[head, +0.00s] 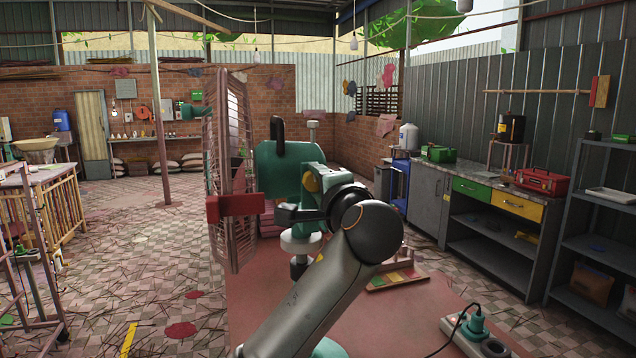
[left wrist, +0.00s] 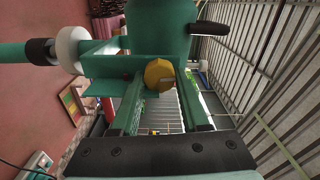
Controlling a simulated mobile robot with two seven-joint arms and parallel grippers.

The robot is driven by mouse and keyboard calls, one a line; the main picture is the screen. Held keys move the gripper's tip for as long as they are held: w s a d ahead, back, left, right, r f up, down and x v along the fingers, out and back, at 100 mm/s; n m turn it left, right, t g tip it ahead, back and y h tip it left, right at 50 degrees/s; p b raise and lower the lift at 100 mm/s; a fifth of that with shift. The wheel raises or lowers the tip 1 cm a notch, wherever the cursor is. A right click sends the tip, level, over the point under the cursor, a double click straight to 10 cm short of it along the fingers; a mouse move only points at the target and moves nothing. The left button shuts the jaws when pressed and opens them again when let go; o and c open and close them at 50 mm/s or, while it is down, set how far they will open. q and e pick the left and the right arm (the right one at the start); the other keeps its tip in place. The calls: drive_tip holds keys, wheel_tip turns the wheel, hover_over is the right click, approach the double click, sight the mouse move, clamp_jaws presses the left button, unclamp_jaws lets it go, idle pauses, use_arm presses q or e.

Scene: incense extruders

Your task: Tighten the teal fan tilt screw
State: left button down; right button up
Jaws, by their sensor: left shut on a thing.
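The teal fan has a teal motor housing (head: 280,166) with a dark handle on top. Its round wire cage (head: 232,150) is seen nearly edge-on at the left. The yellow tilt screw knob (head: 311,183) sits at the side of the teal bracket below the housing. It also shows in the left wrist view (left wrist: 156,74), between the tips of my left gripper (left wrist: 162,84). That gripper is shut on the knob, its two teal fingers on either side. My arm hides part of the fan's stand (head: 298,243). My right gripper is not in view.
A red bar (head: 235,207) crosses in front of the cage. The fan stands over a reddish surface (head: 400,318) with a colored tray (head: 397,280) and a power strip (head: 478,343). A workbench with drawers (head: 495,197) is at the right. Checkered floor lies open at left.

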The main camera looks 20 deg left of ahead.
use_arm(q)
drive_tip(key=shift+m, duration=0.4)
drive_tip(key=shift+c, duration=2)
unclamp_jaws()
drive_tip(key=b+v, duration=0.3)
drive_tip(key=v, duration=0.9)
drive_tip(key=shift+s, duration=0.25)
drive_tip(key=shift+d, duration=0.15)
